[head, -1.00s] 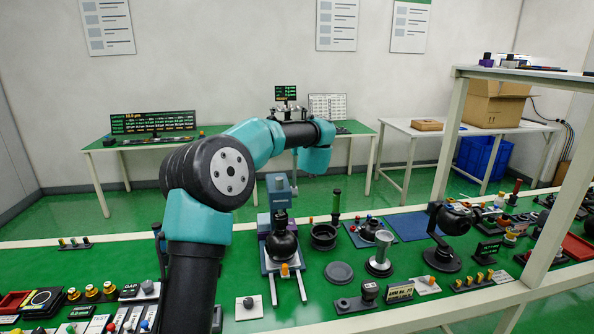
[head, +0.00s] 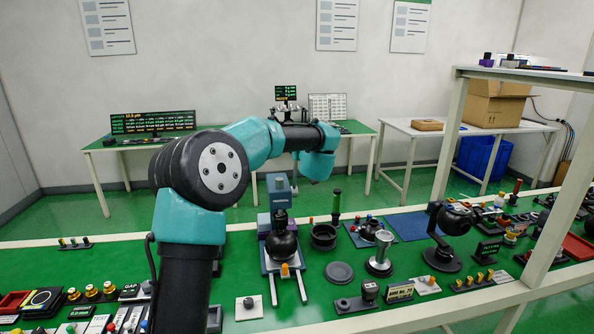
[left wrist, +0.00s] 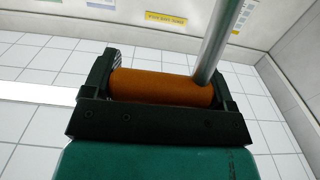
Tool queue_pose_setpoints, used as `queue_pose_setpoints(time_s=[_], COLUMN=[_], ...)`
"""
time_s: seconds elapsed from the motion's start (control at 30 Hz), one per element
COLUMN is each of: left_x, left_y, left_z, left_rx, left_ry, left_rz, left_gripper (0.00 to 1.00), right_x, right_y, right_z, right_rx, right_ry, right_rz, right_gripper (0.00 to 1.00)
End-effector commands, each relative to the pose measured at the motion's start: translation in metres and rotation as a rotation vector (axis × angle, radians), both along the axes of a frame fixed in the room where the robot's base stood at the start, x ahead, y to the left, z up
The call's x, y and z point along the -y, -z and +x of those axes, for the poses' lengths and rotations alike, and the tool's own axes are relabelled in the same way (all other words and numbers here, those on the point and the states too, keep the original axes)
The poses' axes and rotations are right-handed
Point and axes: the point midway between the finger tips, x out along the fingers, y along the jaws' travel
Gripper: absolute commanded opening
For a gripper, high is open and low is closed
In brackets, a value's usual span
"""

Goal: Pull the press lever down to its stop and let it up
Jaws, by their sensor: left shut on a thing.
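The press (head: 279,192) is a blue-grey upright stand on the green bench in the head view, with a black rounded part (head: 281,246) at its lower middle. Its lever has an orange cylindrical handle (left wrist: 160,88) on a slanted metal rod (left wrist: 220,42), seen in the left wrist view. My left gripper (left wrist: 166,78) is shut on the orange handle, one black finger at each end of it. In the head view my left arm reaches over behind the press, and I cannot make out the fingers or handle there. My right gripper is not in view.
A grey disc (head: 339,272) and a metal funnel-like stand (head: 380,255) are nearer the front. A white shelf post (head: 568,220) rises at right.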

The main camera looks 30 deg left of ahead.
Motion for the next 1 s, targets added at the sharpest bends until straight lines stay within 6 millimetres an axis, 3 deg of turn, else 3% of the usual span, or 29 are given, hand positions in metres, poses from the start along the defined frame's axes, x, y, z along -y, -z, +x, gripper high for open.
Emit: queue_pose_setpoints(time_s=[1.0], left_x=[0.019], left_y=[0.003], left_z=[-0.021], left_rx=[0.009], left_ry=[0.000], left_rz=[0.002], left_gripper=[0.50], right_x=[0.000], right_y=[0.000], right_z=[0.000], right_rx=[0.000], right_ry=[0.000], right_rz=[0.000], right_gripper=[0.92])
